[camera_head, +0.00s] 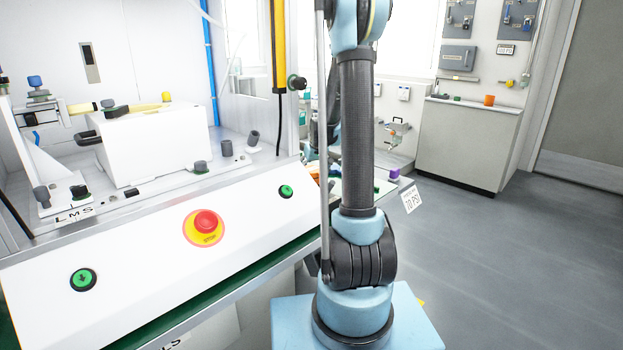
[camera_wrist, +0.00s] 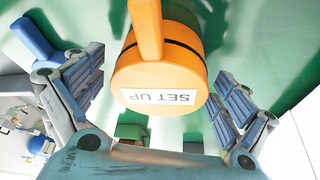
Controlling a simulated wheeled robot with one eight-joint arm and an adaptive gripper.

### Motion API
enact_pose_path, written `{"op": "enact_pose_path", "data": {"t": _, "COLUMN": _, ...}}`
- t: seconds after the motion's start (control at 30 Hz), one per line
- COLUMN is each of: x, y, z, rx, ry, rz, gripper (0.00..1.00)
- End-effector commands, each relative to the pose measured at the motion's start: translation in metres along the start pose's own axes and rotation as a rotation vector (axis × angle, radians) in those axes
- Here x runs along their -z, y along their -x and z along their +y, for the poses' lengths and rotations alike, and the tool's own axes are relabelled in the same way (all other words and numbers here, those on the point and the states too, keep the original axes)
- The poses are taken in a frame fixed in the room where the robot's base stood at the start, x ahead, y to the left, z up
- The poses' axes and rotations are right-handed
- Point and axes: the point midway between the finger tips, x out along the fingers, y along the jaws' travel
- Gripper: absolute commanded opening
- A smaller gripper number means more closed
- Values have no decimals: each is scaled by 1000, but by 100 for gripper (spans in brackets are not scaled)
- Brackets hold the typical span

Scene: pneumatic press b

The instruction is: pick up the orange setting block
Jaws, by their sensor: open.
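The orange setting block (camera_wrist: 150,68) is in the upper middle of the wrist view. It has a round body with a black band, a narrower stem towards the top of the picture, and a white label reading "SET UP", seen upside down. My gripper (camera_wrist: 158,92) is open, with one finger to the left of the block and one to the right. Gaps show between the fingers and the block, and nothing is gripped. In the head view my arm covers much of the work area, and I cannot make out the gripper or the block clearly there.
Green and brown pieces (camera_wrist: 132,127) lie near the block on a green surface. In the head view, a white control panel (camera_head: 150,270) with a red button (camera_head: 206,222) stands left of my arm. A grey cabinet (camera_head: 465,145) stands at the back right. Floor at right is clear.

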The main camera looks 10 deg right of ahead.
Motion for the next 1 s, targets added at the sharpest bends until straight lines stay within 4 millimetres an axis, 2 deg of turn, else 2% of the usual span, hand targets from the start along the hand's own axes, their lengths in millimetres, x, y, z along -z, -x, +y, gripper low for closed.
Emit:
{"op": "enact_pose_path", "data": {"t": 0.27, "x": 0, "y": -2, "z": 0, "rx": 0, "ry": 0, "rz": 0, "gripper": 95}}
{"op": "enact_pose_path", "data": {"t": 0.37, "x": 0, "y": -2, "z": 1, "rx": -1, "ry": -1, "rz": 0, "gripper": 77}}
{"op": "enact_pose_path", "data": {"t": 0.5, "x": 0, "y": -2, "z": 1, "rx": -1, "ry": -1, "rz": 0, "gripper": 45}}
{"op": "enact_pose_path", "data": {"t": 0.57, "x": 0, "y": -2, "z": 1, "rx": -1, "ry": -1, "rz": 0, "gripper": 33}}
{"op": "enact_pose_path", "data": {"t": 0.87, "x": 0, "y": 0, "z": 1, "rx": -1, "ry": -1, "rz": 0, "gripper": 33}}
{"op": "enact_pose_path", "data": {"t": 1.0, "x": 4, "y": 9, "z": 1, "rx": -1, "ry": -1, "rz": 0, "gripper": 33}}
